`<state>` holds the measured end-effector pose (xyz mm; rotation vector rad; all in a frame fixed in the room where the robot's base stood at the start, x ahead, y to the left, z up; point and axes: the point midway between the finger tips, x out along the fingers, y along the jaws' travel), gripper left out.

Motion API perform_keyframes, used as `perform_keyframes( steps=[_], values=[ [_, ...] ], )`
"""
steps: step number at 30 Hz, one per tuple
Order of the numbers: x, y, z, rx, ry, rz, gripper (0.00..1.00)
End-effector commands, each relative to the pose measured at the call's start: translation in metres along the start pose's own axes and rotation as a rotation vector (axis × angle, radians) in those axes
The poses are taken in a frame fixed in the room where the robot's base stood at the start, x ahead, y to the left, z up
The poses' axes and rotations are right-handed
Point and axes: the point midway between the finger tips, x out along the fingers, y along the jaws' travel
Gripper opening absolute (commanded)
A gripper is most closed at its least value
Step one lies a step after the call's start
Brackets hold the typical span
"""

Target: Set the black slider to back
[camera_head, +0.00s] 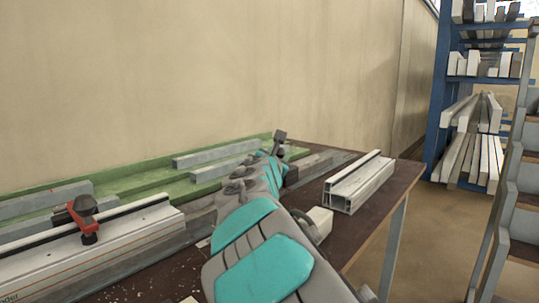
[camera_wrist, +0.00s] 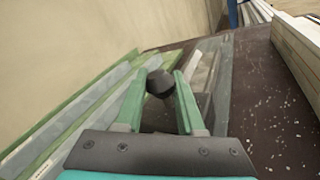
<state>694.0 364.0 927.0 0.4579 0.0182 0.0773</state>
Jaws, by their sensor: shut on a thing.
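The black slider's dark rounded knob (camera_wrist: 160,83) sits between the fingertips of my gripper (camera_wrist: 157,90) in the wrist view. The jaws are closed on it, with one green finger on each side. In the head view a dark grey knob or handle (camera_head: 280,136) stands up just past the gripper's end, near the far end of the bench. My arm hides most of the slider's lower part and the track around it.
A red and black clamp (camera_head: 77,216) sits on a pale aluminium profile (camera_head: 120,235) at left. Green rails (camera_head: 135,182) run along the wall. A loose profile (camera_head: 358,183) lies at the bench's right edge. A blue rack (camera_head: 440,90) stands beyond.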

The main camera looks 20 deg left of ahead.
Motion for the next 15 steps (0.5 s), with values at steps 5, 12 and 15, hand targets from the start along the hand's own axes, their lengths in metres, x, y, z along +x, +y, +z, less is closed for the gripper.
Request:
perform_keyframes(
  steps=[5,12,15],
  values=[
    [0.030,-0.013,0.010,-0.001,-0.004,-0.002,0.00],
    [0.063,-0.028,0.016,0.000,-0.001,0.001,0.00],
    [0.069,-0.030,0.017,0.001,0.000,0.003,0.00]
  ],
)
